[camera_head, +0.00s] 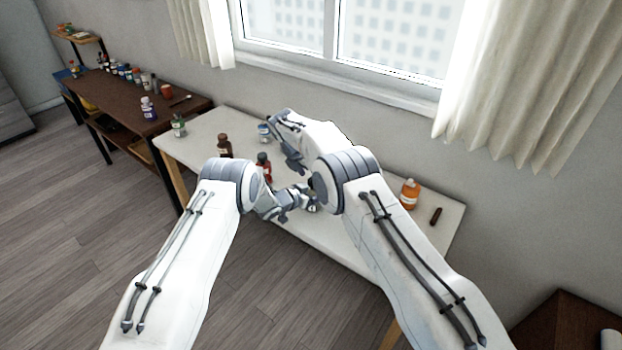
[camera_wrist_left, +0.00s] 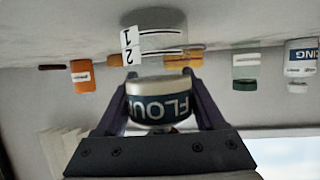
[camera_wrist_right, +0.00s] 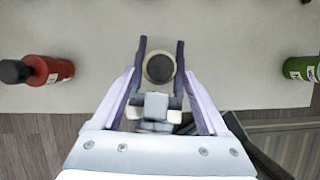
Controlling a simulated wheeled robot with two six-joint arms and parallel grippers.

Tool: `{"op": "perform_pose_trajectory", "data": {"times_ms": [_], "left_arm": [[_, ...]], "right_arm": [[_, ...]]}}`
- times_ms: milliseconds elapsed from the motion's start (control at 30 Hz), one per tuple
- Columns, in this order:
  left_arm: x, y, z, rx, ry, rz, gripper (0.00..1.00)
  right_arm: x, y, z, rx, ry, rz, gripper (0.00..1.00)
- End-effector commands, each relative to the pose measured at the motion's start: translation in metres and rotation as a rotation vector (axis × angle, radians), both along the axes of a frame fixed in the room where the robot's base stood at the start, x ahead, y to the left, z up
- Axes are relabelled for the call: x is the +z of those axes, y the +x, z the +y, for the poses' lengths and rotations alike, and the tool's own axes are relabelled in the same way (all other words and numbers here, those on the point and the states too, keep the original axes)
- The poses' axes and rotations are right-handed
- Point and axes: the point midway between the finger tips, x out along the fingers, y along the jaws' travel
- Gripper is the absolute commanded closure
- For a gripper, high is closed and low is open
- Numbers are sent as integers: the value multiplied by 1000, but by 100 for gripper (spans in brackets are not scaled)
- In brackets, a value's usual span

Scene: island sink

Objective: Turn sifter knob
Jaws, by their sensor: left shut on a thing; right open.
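My left gripper (camera_wrist_left: 158,112) is shut on a round container (camera_wrist_left: 157,101) with a dark blue FLOUR label, which appears upside down in the left wrist view. A white tab marked 1 and 2 (camera_wrist_left: 131,48) shows just beyond it. My right gripper (camera_wrist_right: 161,46) is open, with its fingers on either side of a round top (camera_wrist_right: 159,68) with a pale rim and dark centre. This may be the same container; I cannot tell whether the fingers touch it. In the head view my grippers are close together over the table, and my arms hide most of the container.
On the white table (camera_head: 209,136) stand a red bottle (camera_head: 264,158), a brown bottle (camera_head: 224,147), an orange bottle (camera_head: 409,193) and a white-and-blue jar (camera_head: 264,132). A green bottle (camera_wrist_right: 300,68) shows right of my right gripper. A dark side table (camera_head: 125,105) is at the left.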

Motion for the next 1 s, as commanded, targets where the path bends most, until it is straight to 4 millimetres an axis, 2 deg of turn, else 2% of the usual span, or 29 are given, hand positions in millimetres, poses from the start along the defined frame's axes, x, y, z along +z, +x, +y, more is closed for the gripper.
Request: {"op": "perform_pose_trajectory", "data": {"times_ms": [33, 200, 400, 600, 1000], "left_arm": [[0, 0, 0, 0, -1, -1, 91], [0, 0, 0, 0, -1, -1, 91], [0, 0, 0, 0, -1, -1, 91], [0, 0, 0, 0, -1, -1, 91], [1, 0, 0, 0, -1, -1, 91]], "right_arm": [[12, -3, 3, 2, 0, -3, 23], [46, -14, 13, 2, 2, -3, 23], [78, -24, 22, 0, 1, -2, 23], [91, -29, 25, 0, 1, -1, 23], [92, -29, 23, 24, -1, 2, 23]]}}
